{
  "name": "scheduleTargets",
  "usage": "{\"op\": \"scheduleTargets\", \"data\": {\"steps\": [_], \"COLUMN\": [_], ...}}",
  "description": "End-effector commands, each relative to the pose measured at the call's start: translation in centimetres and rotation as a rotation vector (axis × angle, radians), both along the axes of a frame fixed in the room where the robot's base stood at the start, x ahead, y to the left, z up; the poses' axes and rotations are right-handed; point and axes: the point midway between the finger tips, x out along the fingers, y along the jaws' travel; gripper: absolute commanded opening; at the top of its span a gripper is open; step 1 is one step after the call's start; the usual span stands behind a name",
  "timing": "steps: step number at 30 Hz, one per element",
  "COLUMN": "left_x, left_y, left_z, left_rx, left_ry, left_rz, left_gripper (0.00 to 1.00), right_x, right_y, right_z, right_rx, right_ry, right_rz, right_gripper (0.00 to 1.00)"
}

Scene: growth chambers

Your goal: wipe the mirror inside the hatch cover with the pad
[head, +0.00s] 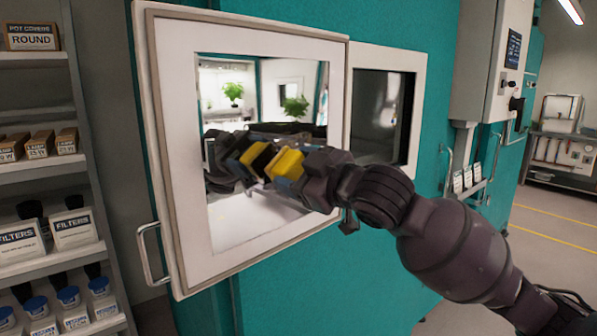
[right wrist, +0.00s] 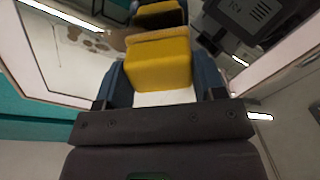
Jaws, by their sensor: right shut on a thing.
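The hatch cover (head: 163,120) stands open, with a square mirror (head: 250,230) set in its pale frame. My right gripper (head: 284,172) is shut on a yellow pad (head: 288,163) and holds it in front of the mirror, right of its middle. In the right wrist view the pad (right wrist: 158,65) sits between the blue-grey fingers, its reflection just beyond. I cannot tell whether the pad touches the glass. Brown smudges (right wrist: 92,40) show on the mirror at the upper left of the right wrist view. My left gripper is not in view.
A handle (head: 152,255) juts from the cover's left edge. A shelf (head: 45,165) with boxes and bottles stands at the left. The teal chamber wall (head: 385,225) with a dark window (head: 380,115) lies behind. The plants in the mirror are reflections.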

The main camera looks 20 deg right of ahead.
Motion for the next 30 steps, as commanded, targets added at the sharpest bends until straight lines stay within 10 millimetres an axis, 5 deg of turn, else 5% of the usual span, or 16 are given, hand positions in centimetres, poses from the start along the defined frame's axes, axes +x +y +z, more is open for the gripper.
{"op": "scheduleTargets", "data": {"steps": [30], "left_x": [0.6], "left_y": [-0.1], "left_z": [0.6], "left_rx": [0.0], "left_ry": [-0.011], "left_rz": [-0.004], "left_gripper": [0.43], "right_x": [1.1], "right_y": [0.5], "right_z": [0.0], "right_rx": [0.001], "right_ry": [0.0], "right_rz": [-0.001], "right_gripper": [0.44]}}
